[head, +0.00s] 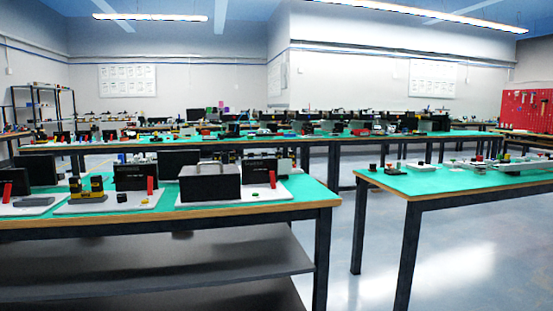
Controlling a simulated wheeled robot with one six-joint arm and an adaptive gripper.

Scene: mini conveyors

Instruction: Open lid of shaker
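A dark grey box (211,185) stands on a white board on the near left table, close to its right end. It has a raised handle on top and seems to be the shaker. Its lid (210,168) appears shut, lying flat on the box. The inside of the box is hidden. My gripper is not in view.
The near left table (310,188) also holds a yellow-and-black device (91,192), black panels (135,176) and red pieces (150,185) left of the box. A second table (400,183) with small parts stands right. Clear floor (345,245) lies between them.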

